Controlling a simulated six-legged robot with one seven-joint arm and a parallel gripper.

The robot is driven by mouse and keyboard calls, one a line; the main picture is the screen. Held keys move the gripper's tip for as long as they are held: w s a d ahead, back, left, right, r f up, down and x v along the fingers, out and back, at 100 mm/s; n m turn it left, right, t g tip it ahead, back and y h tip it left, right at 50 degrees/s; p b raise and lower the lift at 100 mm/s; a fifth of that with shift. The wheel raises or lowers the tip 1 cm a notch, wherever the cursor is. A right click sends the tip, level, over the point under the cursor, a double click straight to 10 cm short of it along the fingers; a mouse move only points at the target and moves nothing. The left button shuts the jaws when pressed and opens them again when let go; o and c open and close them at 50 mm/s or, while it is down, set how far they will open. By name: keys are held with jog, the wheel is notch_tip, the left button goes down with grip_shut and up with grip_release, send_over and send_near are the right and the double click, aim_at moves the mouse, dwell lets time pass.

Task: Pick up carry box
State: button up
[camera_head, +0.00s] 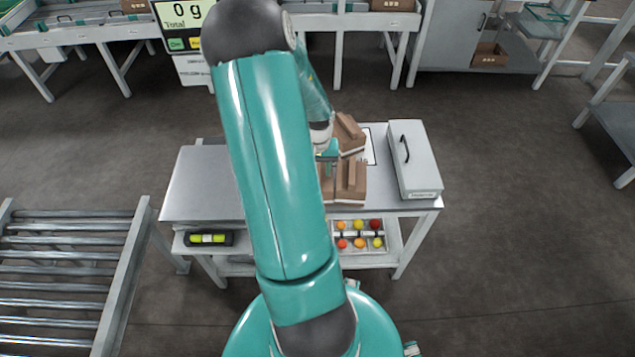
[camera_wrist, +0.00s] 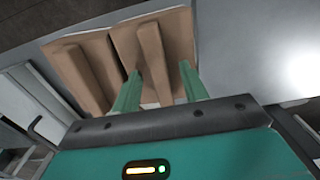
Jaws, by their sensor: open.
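Two brown boxes with raised bar handles stand side by side on a grey table. In the head view, the nearer box (camera_head: 357,196) is in front of the farther box (camera_head: 357,149), and my arm partly hides them. In the wrist view they are a left box (camera_wrist: 96,47) and a right box (camera_wrist: 181,47). My gripper (camera_wrist: 160,68) is open, with its two green fingers over the right box. Its bar handle (camera_wrist: 152,50) lies between the fingers in the picture; contact cannot be told. My gripper (camera_head: 327,156) also shows beside the boxes in the head view.
A white lidded case (camera_head: 414,160) stands right of the boxes on the table (camera_head: 195,185). A tray of coloured balls (camera_head: 360,250) and a dark tool with a yellow-green part (camera_head: 208,239) sit below. A roller conveyor (camera_head: 65,270) is at left. Floor at right is clear.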

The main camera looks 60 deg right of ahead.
jog(key=c, duration=0.9)
grip_shut()
jog(key=shift+r, duration=0.2)
